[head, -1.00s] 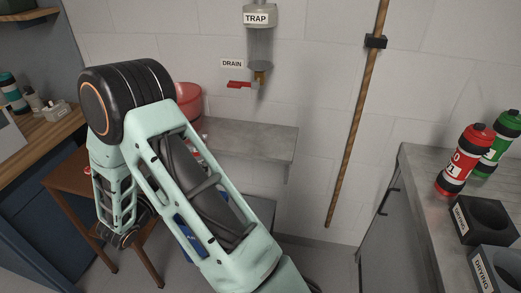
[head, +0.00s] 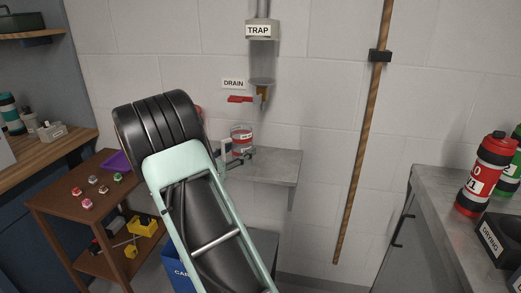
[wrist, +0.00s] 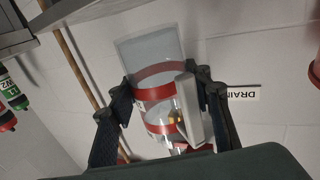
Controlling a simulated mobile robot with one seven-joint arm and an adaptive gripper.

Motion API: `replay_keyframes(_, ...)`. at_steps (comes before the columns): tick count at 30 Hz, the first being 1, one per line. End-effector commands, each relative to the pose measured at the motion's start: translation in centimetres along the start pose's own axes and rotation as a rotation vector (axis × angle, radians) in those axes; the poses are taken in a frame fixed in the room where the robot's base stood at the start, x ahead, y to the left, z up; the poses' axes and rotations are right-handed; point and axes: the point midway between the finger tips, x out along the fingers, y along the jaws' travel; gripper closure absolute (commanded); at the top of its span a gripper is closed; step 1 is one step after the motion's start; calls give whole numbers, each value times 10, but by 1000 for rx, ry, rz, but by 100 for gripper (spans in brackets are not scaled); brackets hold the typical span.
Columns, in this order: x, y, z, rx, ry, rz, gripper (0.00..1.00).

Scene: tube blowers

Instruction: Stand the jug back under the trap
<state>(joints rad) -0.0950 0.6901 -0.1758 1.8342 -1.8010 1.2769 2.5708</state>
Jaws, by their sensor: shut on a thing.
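The jug (head: 242,139) is clear with red bands. It is upright at the shelf, below and left of the trap's outlet; I cannot tell whether it touches the shelf. The trap (head: 262,45) is a clear vessel on the wall with a brass outlet and a red drain handle (head: 239,99). My gripper (head: 236,156) is shut on the jug, partly hidden by my arm. In the wrist view the jug (wrist: 152,94) sits between my two dark fingers (wrist: 166,80), with its pale handle toward the camera.
The grey wall shelf (head: 270,165) is bare on its right side. A wooden pole (head: 363,130) is clipped to the wall. A brown side table (head: 62,190) with small items stands left. A counter with a red bottle (head: 486,172) and a drying holder (head: 504,240) stands right.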

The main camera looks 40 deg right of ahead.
Motion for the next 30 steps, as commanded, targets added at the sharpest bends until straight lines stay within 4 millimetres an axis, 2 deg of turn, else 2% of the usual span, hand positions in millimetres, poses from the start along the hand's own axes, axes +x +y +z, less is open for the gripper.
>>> replay_keyframes(1,16,2,-1,1,2,5,87)
replay_keyframes(6,61,1,-1,0,1,4,87)
replay_keyframes(12,100,0,-1,1,1,2,87)
replay_keyframes(17,109,-1,1,0,0,-1,87)
replay_keyframes(25,109,0,33,-1,-1,0,87)
replay_keyframes(30,109,0,35,1,0,-1,87)
